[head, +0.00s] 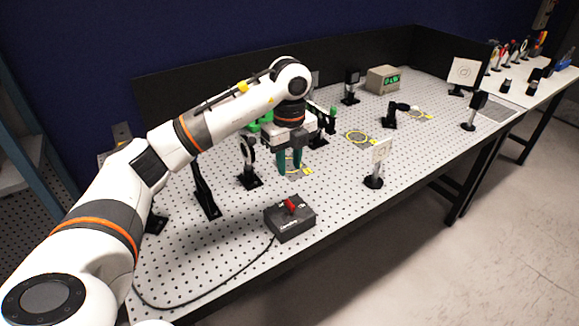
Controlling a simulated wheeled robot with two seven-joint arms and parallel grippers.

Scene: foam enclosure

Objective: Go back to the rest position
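My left arm comes in from the left and reaches over the perforated optical table (225,265). Its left gripper (289,165) points down above the table, with two dark green fingers a little apart and nothing seen between them. Behind and below the fingers is a yellow ring marking on the table. My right gripper is not in view.
A black box with a red switch (290,217) sits in front of the gripper, its cable running left. Black optical mounts (249,165) stand nearby, a white card on a post (379,162) to the right. A meter (383,79) stands at the back. Dark panels edge the table.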

